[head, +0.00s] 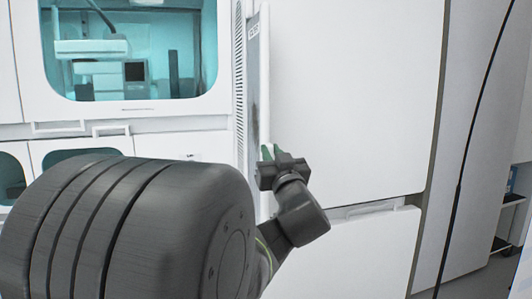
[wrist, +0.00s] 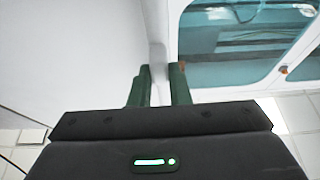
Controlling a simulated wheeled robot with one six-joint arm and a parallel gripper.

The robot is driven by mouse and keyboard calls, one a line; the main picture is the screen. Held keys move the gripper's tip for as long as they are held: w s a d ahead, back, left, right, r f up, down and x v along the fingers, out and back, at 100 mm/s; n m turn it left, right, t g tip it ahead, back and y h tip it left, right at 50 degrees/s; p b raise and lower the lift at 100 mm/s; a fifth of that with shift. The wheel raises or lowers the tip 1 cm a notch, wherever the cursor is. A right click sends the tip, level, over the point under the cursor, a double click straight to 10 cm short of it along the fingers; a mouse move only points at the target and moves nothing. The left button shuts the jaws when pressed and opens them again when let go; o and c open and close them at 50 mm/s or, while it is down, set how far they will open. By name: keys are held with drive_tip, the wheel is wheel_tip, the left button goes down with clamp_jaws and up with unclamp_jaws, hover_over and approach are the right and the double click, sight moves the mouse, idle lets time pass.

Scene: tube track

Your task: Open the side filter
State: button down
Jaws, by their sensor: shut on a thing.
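The side filter (head: 264,80) is a tall, narrow white panel with a small label near its top, seen almost edge-on in the head view. It stands upright on the side of the white machine. My gripper (head: 267,152) is at the panel's lower part, partly hidden by its own dark body. In the wrist view my gripper's two green fingers (wrist: 160,88) are shut on a pale upright edge of the side filter (wrist: 157,60). The fingertips' exact contact is hard to make out.
A large white cabinet (head: 350,100) stands close on the right. A teal window (head: 130,50) is at the upper left. A black cable (head: 470,140) hangs at the right, with shelves (head: 508,215) beyond.

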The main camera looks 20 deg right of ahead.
drive_tip(key=c, duration=1.4)
unclamp_jaws()
drive_tip(key=shift+o, duration=0.2)
drive_tip(key=p+v, duration=0.1)
drive_tip(key=v, duration=1.2)
drive_tip(key=shift+s+f+p, duration=0.2)
drive_tip(key=shift+s+p, duration=0.1)
drive_tip(key=shift+s, duration=0.05)
drive_tip(key=b+x, duration=0.1)
drive_tip(key=x, duration=1.3)
drive_tip(key=shift+b, duration=0.3)
drive_tip(key=shift+s, duration=0.2)
